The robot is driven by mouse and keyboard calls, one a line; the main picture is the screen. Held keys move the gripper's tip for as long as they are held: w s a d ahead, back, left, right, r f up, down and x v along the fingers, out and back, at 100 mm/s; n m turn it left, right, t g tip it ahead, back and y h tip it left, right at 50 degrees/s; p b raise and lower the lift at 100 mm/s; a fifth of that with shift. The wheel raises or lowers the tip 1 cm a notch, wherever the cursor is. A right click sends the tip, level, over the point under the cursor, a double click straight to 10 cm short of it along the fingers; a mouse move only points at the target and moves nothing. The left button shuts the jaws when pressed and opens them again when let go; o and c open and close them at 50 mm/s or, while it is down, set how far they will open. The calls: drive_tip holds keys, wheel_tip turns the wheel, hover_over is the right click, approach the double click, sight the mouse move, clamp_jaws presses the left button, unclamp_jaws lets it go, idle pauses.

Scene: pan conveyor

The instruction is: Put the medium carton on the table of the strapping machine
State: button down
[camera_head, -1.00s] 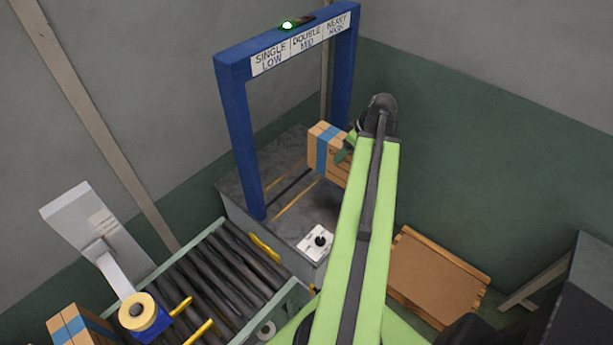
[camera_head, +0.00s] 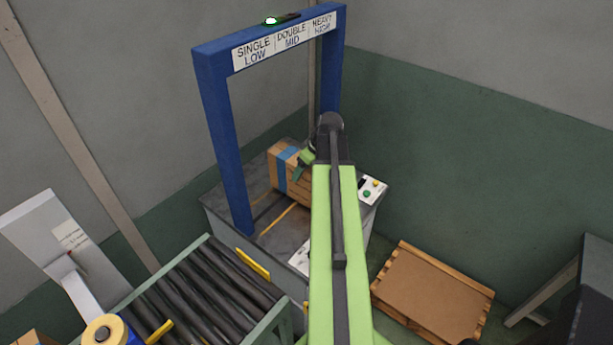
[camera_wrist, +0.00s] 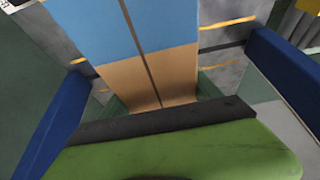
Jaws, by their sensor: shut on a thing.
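The carton (camera_head: 290,183) is brown with a blue band and is in my gripper (camera_head: 306,162), over the table under the blue arch. My arm hides part of it. In the wrist view the carton (camera_wrist: 150,75) stretches ahead of my green gripper (camera_wrist: 170,125), its blue band and centre seam showing. I cannot tell whether its underside touches the table. The strapping machine has a grey table (camera_head: 225,205) with dark and yellow lines, and a blue arch (camera_head: 222,130) labelled single low, double mid, heavy high. A green light (camera_head: 270,20) glows on top.
A roller conveyor (camera_head: 215,290) meets the table's front left side. A control panel (camera_head: 373,189) with buttons sits at the table's right corner. A wooden pallet (camera_head: 435,292) lies on the floor at right. A yellow tape roll (camera_head: 103,330) stands at lower left.

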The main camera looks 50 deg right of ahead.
drive_tip(key=shift+f, duration=0.8)
drive_tip(key=shift+c, duration=0.7)
unclamp_jaws()
drive_tip(key=p+v, duration=0.5)
drive_tip(key=v, duration=0.1)
drive_tip(key=p+v, duration=0.5)
drive_tip(key=v, duration=0.1)
drive_tip(key=shift+w+a+p, duration=0.1)
drive_tip(key=shift+w+p, duration=0.15)
drive_tip(key=shift+p, duration=0.15)
drive_tip(key=shift+s+r, duration=0.25)
drive_tip(key=shift+r, duration=0.1)
drive_tip(key=shift+f, duration=0.1)
